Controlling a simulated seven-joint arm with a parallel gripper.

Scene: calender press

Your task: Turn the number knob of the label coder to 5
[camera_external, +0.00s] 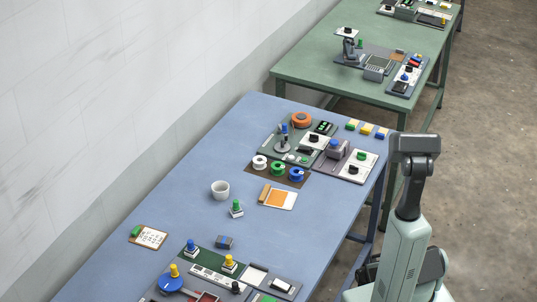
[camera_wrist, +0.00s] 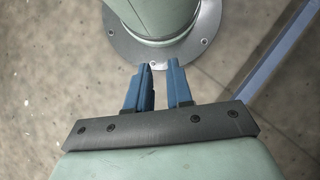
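I cannot tell for sure which device is the label coder, and no numbers can be read. One candidate is the white panel with a black knob (camera_external: 353,169) on the blue table's far right part. Another black knob on a white panel (camera_external: 314,139) sits just behind it. My gripper (camera_wrist: 160,75) shows in the wrist view with two blue fingers apart and nothing between them. It is over my own base and the floor, away from the table. In the external view my arm stands at the table's right side, and the fingers cannot be made out.
The blue table (camera_external: 170,170) also holds a white cup (camera_external: 220,189), coloured spools (camera_external: 278,168), an orange-and-white pad (camera_external: 278,198) and a front board with a blue disc (camera_external: 171,284). Its left side is mostly clear. A green table (camera_external: 310,75) stands behind.

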